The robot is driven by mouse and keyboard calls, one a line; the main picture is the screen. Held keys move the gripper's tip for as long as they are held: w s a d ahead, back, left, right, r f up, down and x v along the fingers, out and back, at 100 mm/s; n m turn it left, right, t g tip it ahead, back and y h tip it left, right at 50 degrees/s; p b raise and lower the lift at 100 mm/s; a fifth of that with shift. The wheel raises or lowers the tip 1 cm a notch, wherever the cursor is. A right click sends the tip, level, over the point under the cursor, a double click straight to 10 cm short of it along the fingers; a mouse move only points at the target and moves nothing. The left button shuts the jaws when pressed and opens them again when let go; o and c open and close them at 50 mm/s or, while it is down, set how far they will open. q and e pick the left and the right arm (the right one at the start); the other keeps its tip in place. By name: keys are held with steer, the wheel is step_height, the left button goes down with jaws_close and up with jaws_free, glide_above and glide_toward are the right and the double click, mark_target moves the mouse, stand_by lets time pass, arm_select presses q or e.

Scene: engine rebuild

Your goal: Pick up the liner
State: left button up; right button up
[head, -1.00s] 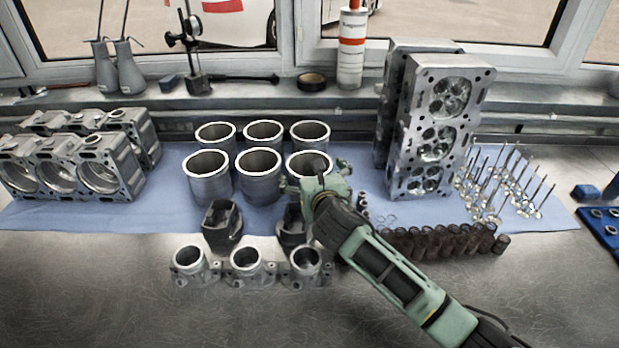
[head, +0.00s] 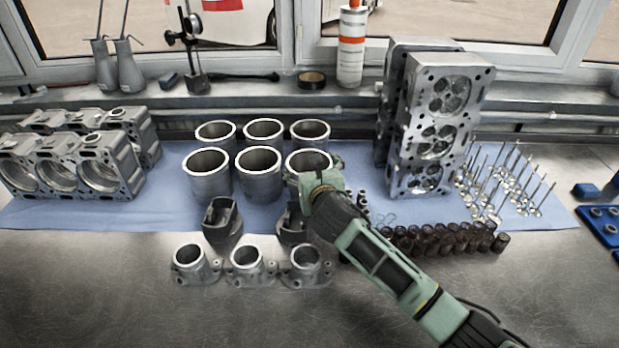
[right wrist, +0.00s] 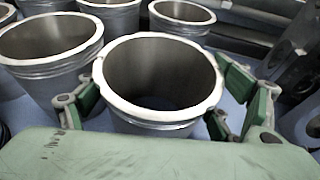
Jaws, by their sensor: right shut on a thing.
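Several cylinder liners stand upright in two rows on the blue cloth (head: 370,213). My right gripper (right wrist: 160,105) is shut on the front right liner (right wrist: 160,118), with one green finger pad on each side of its upper wall. In the head view this liner (head: 306,154) shows its rim behind the gripper, which hides its lower part. The front middle liner (head: 260,175) stands close to its left, and the front left liner (head: 208,176) beyond that. The back right liner (head: 311,132) stands behind it. My left gripper is not in view.
Cylinder heads (head: 436,125) stand upright to the right, with valves (head: 505,180) beside them and dark springs (head: 440,240) in front. Engine blocks (head: 75,160) stand at the left. The front table is bare.

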steer(key=shift+c, duration=1.2)
steer(key=shift+r, duration=0.15)
